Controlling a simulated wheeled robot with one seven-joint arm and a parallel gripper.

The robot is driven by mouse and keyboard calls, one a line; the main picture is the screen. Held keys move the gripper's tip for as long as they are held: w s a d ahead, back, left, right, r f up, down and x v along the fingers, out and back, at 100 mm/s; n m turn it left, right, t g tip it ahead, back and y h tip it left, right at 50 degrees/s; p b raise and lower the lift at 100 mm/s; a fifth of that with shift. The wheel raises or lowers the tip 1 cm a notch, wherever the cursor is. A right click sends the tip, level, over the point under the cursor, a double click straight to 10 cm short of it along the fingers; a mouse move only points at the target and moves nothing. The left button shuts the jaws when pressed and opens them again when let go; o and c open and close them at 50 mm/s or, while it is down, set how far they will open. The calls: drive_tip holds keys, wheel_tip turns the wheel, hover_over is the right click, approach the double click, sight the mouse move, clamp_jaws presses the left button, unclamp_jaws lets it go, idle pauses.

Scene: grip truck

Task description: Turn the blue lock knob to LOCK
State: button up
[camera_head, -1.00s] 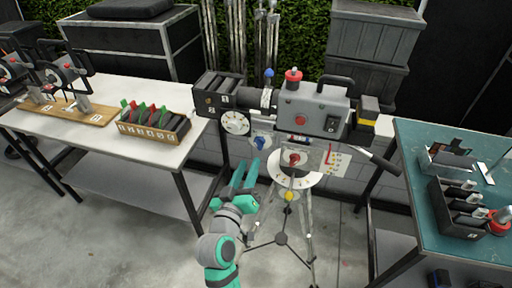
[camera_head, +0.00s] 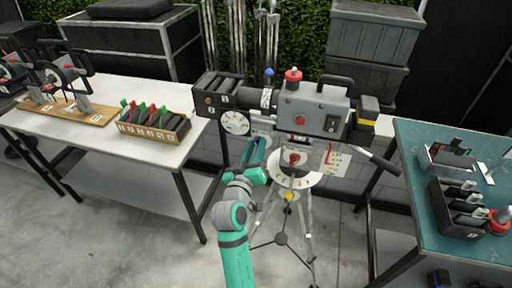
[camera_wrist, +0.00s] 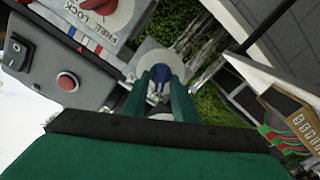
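The blue knob (camera_wrist: 159,73) shows in the wrist view in front of a pale round disc (camera_wrist: 172,62). My gripper (camera_wrist: 160,84) has its two teal fingers apart, one on each side of the blue knob; I cannot tell whether they touch it. In the head view my gripper (camera_head: 258,150) points up at the camera rig (camera_head: 318,108), below its lens, and hides the blue knob. A plate lettered FREE and LOCK (camera_wrist: 92,22) shows beside a red knob in the wrist view.
A red knob on a white dial (camera_head: 295,160) sits just right of my gripper on the tripod. A handle (camera_head: 372,156) sticks out right. A white table (camera_head: 120,100) stands left and a teal table (camera_head: 430,140) right. Floor between the tables is mostly clear.

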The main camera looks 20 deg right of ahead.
drive_tip(key=c, duration=0.4)
drive_tip(key=m, duration=1.2)
drive_tip(key=shift+s+d, duration=0.2)
drive_tip(key=shift+d, duration=0.1)
idle(0.4)
